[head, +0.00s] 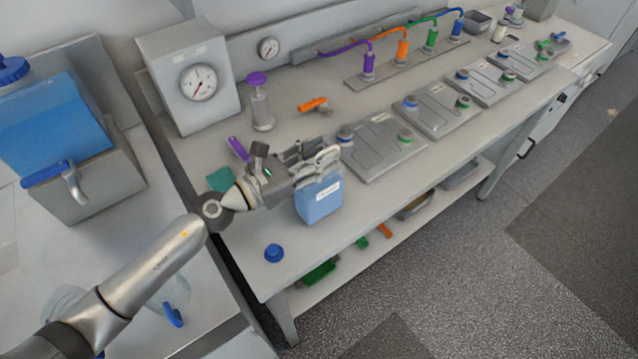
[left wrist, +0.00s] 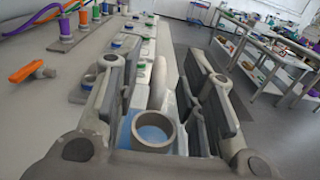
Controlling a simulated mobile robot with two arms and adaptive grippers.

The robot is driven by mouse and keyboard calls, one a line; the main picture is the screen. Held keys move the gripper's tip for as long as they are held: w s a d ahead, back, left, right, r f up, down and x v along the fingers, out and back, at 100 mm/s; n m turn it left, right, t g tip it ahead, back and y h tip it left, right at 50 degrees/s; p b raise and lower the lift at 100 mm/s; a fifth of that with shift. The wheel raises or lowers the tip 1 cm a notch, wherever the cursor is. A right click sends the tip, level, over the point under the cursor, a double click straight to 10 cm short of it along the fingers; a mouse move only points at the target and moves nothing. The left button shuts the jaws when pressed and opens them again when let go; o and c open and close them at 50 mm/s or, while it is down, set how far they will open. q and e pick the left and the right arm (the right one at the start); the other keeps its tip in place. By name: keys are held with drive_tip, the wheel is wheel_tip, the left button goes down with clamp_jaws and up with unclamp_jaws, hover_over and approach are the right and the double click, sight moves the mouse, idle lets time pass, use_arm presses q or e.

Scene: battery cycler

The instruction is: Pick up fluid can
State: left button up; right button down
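The fluid can is a blue block-shaped can (head: 320,202) with a white label, upright near the front edge of the bench. My left gripper (head: 322,158) is at the can's top, reaching over it from the left. In the left wrist view the can's round grey open neck (left wrist: 153,132) and some blue top show between the two spread fingers of the left gripper (left wrist: 160,95). The fingers look apart with gaps beside the neck; I cannot tell if either touches the can. A blue cap (head: 273,253) lies on the bench nearer the corner. My right gripper is not in view.
Grey battery plates (head: 380,148) with blue and green terminals line the bench to the right. A large blue tank (head: 50,120) is at left. The bench corner around the cap is clear.

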use_arm(q)
clamp_jaws()
idle(0.4)
drive_tip(key=shift+w+r, duration=0.1)
drive_tip(key=shift+r, duration=0.15)
